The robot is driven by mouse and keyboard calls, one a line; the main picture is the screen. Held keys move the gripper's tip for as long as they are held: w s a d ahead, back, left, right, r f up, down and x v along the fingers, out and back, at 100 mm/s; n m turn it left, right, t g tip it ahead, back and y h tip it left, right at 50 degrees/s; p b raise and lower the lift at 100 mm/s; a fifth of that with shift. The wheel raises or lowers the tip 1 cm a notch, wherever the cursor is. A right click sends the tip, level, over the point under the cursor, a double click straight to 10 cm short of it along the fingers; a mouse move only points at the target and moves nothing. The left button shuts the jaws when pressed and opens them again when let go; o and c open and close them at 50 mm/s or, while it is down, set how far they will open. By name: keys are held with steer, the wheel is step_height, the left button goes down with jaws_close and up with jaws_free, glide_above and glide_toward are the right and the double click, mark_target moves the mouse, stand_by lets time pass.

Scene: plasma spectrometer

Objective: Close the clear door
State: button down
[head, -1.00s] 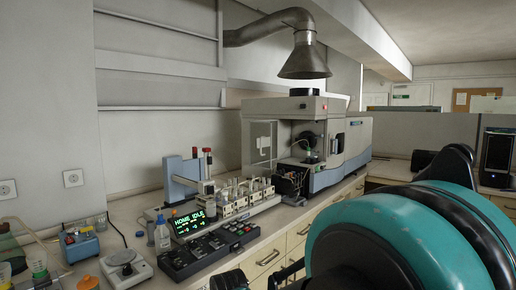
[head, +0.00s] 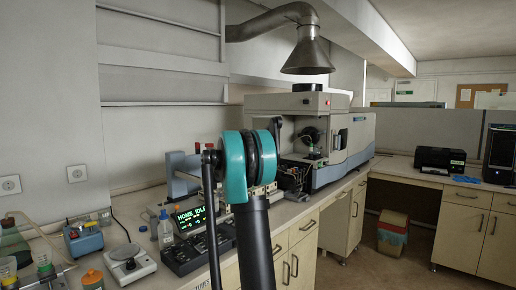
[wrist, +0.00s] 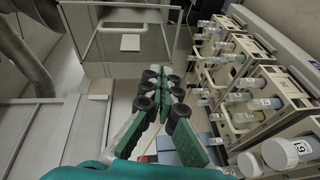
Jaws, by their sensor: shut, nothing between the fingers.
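The spectrometer (head: 340,104) stands on the bench with its front chamber (head: 310,138) exposed. In the wrist view, the clear door (wrist: 105,48) is a see-through panel at the upper left with a pale rectangular piece on it. It stands open, swung out from the chamber. In the head view, my arm hides most or all of it. My gripper (wrist: 161,76) is shut and empty, its fingertips appearing just below the door's lower edge in the wrist view. I cannot tell whether they touch it. The gripper itself is hidden behind my arm in the head view.
Racks with capped vials (wrist: 245,85) stand close to the right of my gripper. A lit display (head: 190,216) and black keypad unit (head: 186,254) are on the near bench. An exhaust hood (head: 307,58) hangs above the spectrometer. The floor (head: 390,265) at right is mostly clear.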

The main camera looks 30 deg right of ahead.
steer(key=w+d+r+n+t, duration=0.1)
steer(key=w+d+r+n, duration=0.1)
steer(key=w+r, duration=0.3)
steer(key=w+d+f, duration=0.1)
steer(key=w+d, duration=0.4)
steer(key=d, duration=0.5)
steer(key=shift+d+h, duration=0.3)
steer(key=shift+w, duration=0.1)
